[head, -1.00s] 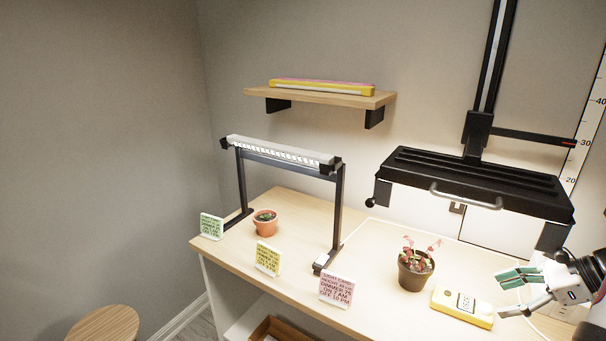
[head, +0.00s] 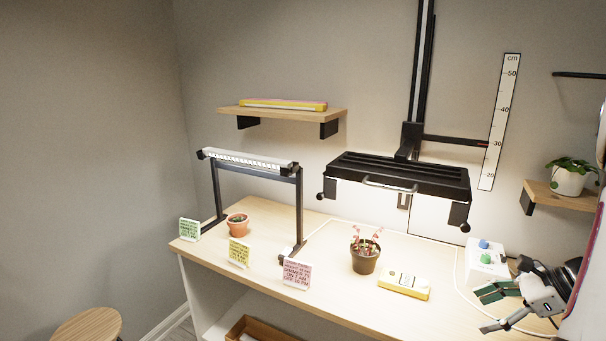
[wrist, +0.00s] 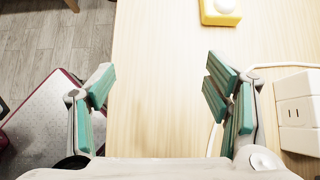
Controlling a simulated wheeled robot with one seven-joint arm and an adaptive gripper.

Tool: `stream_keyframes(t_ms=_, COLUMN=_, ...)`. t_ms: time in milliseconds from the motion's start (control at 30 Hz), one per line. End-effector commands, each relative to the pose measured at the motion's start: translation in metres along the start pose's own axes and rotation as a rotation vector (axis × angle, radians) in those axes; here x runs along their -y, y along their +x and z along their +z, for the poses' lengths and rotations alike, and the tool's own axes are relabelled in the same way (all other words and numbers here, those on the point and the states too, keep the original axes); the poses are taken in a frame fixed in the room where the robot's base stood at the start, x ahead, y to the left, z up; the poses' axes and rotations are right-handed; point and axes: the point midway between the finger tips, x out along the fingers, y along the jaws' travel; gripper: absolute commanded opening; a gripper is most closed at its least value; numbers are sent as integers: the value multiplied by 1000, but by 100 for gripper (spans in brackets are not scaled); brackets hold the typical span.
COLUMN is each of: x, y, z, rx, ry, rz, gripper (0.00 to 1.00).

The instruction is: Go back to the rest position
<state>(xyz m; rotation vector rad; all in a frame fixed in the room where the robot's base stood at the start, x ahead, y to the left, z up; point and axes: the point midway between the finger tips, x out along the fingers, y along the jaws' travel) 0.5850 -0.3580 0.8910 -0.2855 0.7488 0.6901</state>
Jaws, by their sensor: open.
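My gripper (head: 488,309) is at the right end of the table in the head view, just above or at the front part of the wooden top. Its two green-padded fingers are spread apart. The wrist view also shows my gripper (wrist: 160,78) open, with only bare wood and floor between the fingers. A yellow meter (head: 404,287) lies on the table to the left of my gripper, apart from it. One end of a yellow device (wrist: 220,12) shows at the top of the wrist view, beyond the fingertips.
A white box with knobs (head: 486,264) stands close behind my gripper, with a pale cable nearby. A dark pot with a reddish plant (head: 365,262) stands left of the meter, under the black lamp (head: 398,176). A terracotta pot (head: 237,225) stands under the left lamp.

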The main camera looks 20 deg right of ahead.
Motion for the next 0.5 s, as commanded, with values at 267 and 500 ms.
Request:
stream_keyframes(t_ms=267, x=-9, y=0, z=34, rx=-30, ry=-110, rz=42, gripper=71)
stream_keyframes(t_ms=500, x=-27, y=0, z=80, rx=-72, ry=-270, rz=99, gripper=71)
